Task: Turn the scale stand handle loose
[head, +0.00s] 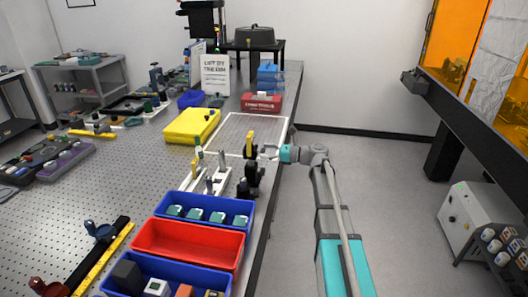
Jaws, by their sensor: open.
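My gripper (267,153) is open, at the end of my arm, over the table's right edge. It points left toward an upright yellow piece (250,144) on a black stand (249,182). The fingers look close to the yellow piece; I cannot tell whether they touch it. No label shows which part is the scale stand handle. Another candidate is a black bar with a yellow ruled strip (103,259) at the lower left, with a dark red knob (40,285) by its end. The small handles and their positions are too small to read.
A white frame with upright clamps (211,178) stands just left of the black stand. Blue (246,222) and red (190,243) bins line the near right table edge. A yellow case (192,126) and red box (261,103) lie farther back.

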